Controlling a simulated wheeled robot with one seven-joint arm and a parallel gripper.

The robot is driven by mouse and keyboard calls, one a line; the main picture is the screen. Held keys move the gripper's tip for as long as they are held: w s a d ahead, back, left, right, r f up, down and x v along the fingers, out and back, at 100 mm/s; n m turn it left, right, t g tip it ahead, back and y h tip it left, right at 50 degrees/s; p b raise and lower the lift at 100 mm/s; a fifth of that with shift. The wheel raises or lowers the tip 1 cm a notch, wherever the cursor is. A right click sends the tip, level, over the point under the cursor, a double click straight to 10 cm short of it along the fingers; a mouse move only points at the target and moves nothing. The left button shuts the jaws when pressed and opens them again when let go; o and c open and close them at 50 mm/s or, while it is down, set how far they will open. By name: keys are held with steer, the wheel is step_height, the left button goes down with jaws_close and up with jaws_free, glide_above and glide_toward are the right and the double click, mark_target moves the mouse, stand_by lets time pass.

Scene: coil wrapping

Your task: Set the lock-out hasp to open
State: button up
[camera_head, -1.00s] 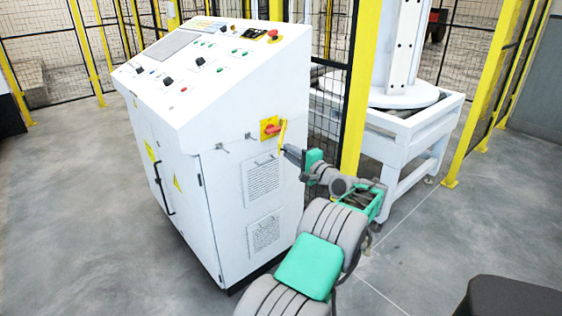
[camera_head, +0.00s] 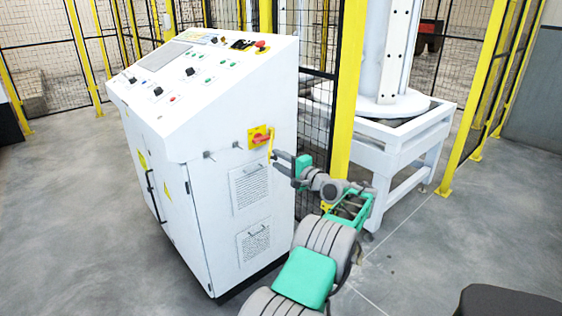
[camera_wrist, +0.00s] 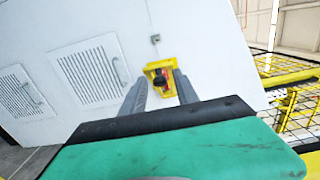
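The red-handled switch (camera_head: 259,137) sits on a yellow plate on the side wall of the white cabinet (camera_head: 222,150). A narrow yellow strip (camera_head: 272,146), which looks like the hasp, stands out beside it. My gripper (camera_head: 278,160) is close in front of the strip, just right of and below the switch. In the wrist view, my gripper (camera_wrist: 160,88) has its two fingers apart, with the yellow plate and the red and dark switch (camera_wrist: 160,77) showing between them. I cannot tell whether a finger touches the strip. The hasp's exact position is too small to make out.
Two vent panels (camera_head: 250,187) lie below the switch. Small grey fittings (camera_head: 207,154) stick out left of it. A yellow fence post (camera_head: 348,90) and a white machine stand (camera_head: 405,140) are close to the right of my arm. The floor at left is open.

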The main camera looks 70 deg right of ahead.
steer(key=shift+o, duration=0.2)
steer(key=shift+s, duration=0.1)
steer(key=v, duration=0.7)
steer(key=shift+s+a, duration=0.15)
steer(key=shift+s, duration=0.2)
